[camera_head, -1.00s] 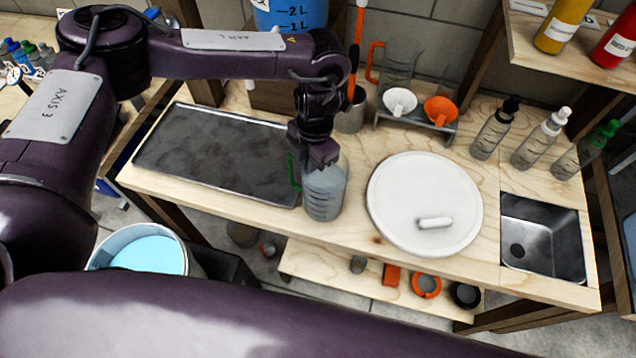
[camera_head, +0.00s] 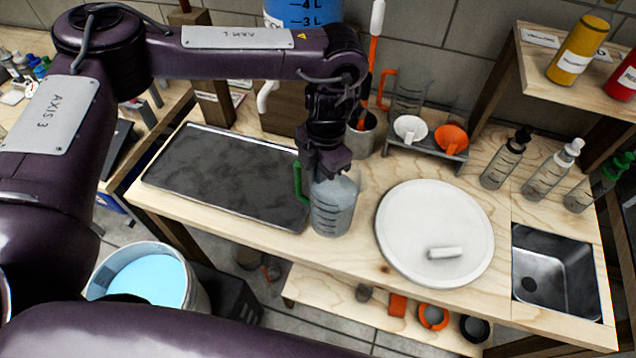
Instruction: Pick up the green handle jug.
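The green handle jug (camera_head: 333,208) is a clear, graduated jug with a green handle (camera_head: 298,182) on its left side. It stands upright on the wooden bench, between the dark tray and the white round board. My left gripper (camera_head: 326,168) points down at the jug's top and left side, in front of part of its rim. Its fingertips are hidden, so I cannot tell whether they touch the jug or are closed. My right gripper is not in view.
The dark tray (camera_head: 225,175) lies left and the white round board (camera_head: 420,225) with a white bar lies right. Bottles (camera_head: 507,158) and a sink (camera_head: 553,275) are at the right. A bucket (camera_head: 150,277) is below left.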

